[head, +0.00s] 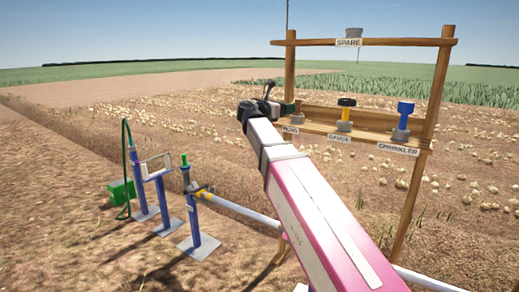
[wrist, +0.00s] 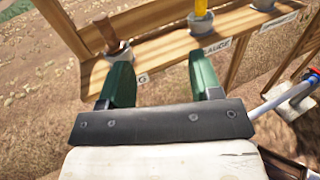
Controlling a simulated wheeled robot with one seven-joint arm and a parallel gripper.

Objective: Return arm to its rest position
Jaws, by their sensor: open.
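My arm (head: 318,215), white and pink, reaches forward from the bottom right in the head view. My gripper (wrist: 160,62) is open, with two green fingers and nothing visible between them. In the head view its end (head: 287,107) is beside the left part of the wooden rack's shelf (head: 365,133). In the wrist view the fingers point toward the shelf; the left finger overlaps the area just below a grey holder (wrist: 118,52). I cannot tell whether it touches anything.
The rack holds a black-and-yellow piece (head: 345,113) at GAUGE and a blue piece (head: 402,115) at SPRINKLER. A grey piece (head: 353,33) sits above SPARE. Blue pipe stands (head: 197,222), a white pipe (head: 240,209) and a green box (head: 121,191) are at left.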

